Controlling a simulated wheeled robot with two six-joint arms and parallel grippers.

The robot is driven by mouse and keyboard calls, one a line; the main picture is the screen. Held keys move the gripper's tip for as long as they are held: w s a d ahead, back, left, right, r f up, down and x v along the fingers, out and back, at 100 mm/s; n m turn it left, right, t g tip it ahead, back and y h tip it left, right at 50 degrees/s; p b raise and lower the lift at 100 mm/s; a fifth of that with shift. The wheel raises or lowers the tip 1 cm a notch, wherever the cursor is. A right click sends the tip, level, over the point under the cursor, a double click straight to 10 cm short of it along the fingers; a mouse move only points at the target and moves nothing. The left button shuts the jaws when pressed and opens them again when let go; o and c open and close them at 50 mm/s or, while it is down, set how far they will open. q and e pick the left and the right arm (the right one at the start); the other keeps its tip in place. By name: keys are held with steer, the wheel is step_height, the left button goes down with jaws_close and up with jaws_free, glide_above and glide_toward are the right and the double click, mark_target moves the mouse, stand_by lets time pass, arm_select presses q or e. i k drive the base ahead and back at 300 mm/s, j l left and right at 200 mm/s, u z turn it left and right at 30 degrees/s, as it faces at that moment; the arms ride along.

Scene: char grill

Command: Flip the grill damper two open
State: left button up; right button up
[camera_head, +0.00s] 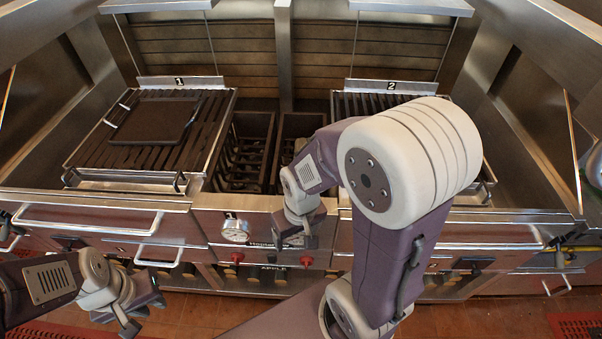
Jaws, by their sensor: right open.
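The right grill grate (350,103) has a plate marked 2 (392,87) at its back edge. My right arm covers much of this grate. I cannot tell for sure which part is damper two; a dark fitting (478,265) shows on the lower front at the right. My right gripper (297,240) is open and empty, in front of the middle front panel, right of the round gauge (235,230). My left gripper (143,311) is at the lower left, in front of the grill's lower front, its fingers apart and empty.
The left grate (90,150), marked 1 (180,82), carries a dark flat plate (155,121). Open dark bins (247,150) lie between the grates. Red knobs (238,257) and bar handles (90,222) stick out from the front. Tiled floor (490,320) is clear at lower right.

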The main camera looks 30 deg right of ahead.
mark_target(476, 265)
steer(key=z, duration=2.95)
steer(key=l+u, duration=0.1)
steer(key=l, duration=0.25)
steer(key=k, duration=0.05)
